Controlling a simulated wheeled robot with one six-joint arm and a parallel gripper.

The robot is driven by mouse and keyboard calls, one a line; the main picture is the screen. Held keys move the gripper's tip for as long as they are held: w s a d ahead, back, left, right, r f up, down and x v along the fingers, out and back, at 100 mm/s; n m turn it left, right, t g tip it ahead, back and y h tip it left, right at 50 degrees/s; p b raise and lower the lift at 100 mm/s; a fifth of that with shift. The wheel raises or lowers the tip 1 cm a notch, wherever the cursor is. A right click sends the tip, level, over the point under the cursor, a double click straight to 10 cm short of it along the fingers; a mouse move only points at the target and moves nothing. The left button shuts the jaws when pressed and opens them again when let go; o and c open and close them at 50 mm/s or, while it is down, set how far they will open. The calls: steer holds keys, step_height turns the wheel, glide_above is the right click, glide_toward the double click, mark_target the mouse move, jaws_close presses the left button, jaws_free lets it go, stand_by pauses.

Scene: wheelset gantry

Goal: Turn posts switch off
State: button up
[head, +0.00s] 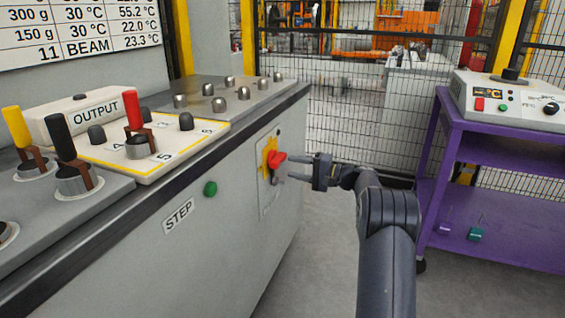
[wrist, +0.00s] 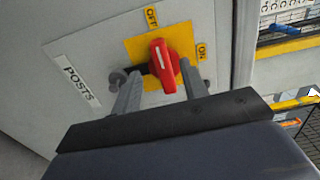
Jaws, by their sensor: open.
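The posts switch is a red rotary knob (head: 276,159) on a yellow plate on the side panel of the grey console; it also shows in the wrist view (wrist: 166,68). There the plate carries an OFF label (wrist: 152,18) at the top and an ON label (wrist: 201,52) at the right. A POSTS label (wrist: 78,82) is to the left. The knob stands a little tilted in the wrist view; which label it points to is hard to tell. My gripper (wrist: 162,85) is open, one finger on each side of the knob. Contact cannot be told.
A grey hooked part (wrist: 118,77) sticks out left of the knob, by the left finger. A green button (head: 210,188) and a STEP label (head: 178,216) are on the console side. Levers stand on the console top. A purple cart (head: 475,200) is at right.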

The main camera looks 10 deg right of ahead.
mark_target(280, 164)
steer(key=v, duration=0.4)
steer(key=shift+p, duration=0.35)
steer(key=b+x, duration=0.3)
steer(key=x, duration=0.8)
steer(key=shift+r, duration=0.1)
